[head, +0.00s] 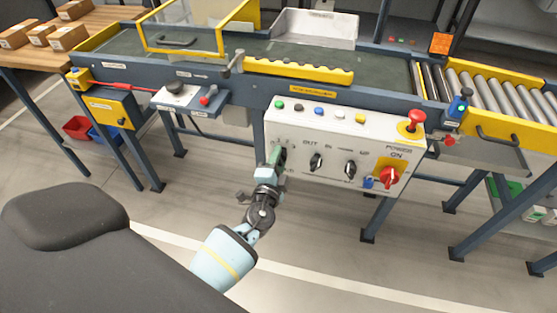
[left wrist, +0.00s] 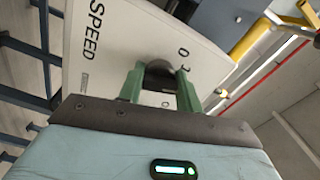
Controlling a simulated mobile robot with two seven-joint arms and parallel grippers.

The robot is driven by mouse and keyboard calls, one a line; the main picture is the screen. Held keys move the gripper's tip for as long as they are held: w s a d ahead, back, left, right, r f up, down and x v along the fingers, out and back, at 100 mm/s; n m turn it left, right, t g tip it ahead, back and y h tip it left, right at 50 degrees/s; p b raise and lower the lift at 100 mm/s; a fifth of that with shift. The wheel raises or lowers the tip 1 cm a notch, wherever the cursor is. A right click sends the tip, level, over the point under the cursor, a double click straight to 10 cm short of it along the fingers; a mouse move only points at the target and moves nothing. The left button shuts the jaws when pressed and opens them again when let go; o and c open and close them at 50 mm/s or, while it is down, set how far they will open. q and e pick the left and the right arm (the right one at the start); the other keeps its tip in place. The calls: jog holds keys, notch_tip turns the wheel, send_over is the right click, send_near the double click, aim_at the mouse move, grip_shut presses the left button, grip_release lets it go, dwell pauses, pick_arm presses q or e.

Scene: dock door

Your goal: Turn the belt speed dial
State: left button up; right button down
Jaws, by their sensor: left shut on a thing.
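The belt speed dial (left wrist: 158,68) is a dark round knob on the white control panel (head: 340,122). In the left wrist view the word SPEED and some digits show on the panel around it. My left gripper (head: 277,157) is at the left end of the panel, its green fingers on either side of the dial. In the left wrist view the gripper (left wrist: 160,85) is shut on the dial, which is partly hidden between the fingers. My right gripper is not in view.
Black selector knobs (head: 317,162) and a red rotary switch (head: 389,178) sit right of the dial. A red mushroom button (head: 417,118) stands out at the panel's upper right. The conveyor frame (head: 240,90) runs behind. Open floor (head: 330,240) lies below.

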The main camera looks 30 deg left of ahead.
pick_arm(q)
jog(key=m, duration=0.5)
jog(key=shift+m, duration=0.9)
jog(key=o, duration=1)
jog(key=v, duration=0.8)
